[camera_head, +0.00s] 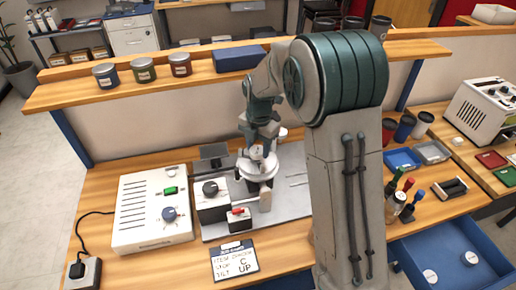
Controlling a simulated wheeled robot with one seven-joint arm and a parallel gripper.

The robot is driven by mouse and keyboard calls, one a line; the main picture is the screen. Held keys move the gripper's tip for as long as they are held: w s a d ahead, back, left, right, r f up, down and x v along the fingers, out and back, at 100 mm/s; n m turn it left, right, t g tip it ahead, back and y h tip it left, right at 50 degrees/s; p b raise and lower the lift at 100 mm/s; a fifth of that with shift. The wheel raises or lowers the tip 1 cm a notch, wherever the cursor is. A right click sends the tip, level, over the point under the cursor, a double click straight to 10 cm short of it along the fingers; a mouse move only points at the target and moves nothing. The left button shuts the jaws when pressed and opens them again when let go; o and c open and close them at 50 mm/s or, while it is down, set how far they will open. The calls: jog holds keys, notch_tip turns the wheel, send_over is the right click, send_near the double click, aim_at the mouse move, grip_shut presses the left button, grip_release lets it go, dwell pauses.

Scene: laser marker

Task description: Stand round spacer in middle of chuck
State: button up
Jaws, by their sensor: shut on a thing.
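My gripper (258,148) points down over the laser marker, at the end of my arm. It is shut on a small pale piece, the round spacer (257,154), which is mostly covered by the fingers. The chuck (258,172) is a pale round disc on the marker's grey baseplate, right below the gripper. The spacer shows over the disc's middle; I cannot tell whether it touches the disc or is just above it.
A white control box (150,208) stands left of the marker, and a small sign (235,259) lies in front. A blue open drawer (440,245) at lower right holds two white round pieces. Several markers, cups and a blue tray (402,160) stand right of my arm.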

jog(key=shift+f, duration=0.9)
jog(key=shift+f, duration=0.2)
jog(key=o, duration=1)
jog(key=shift+r, duration=0.15)
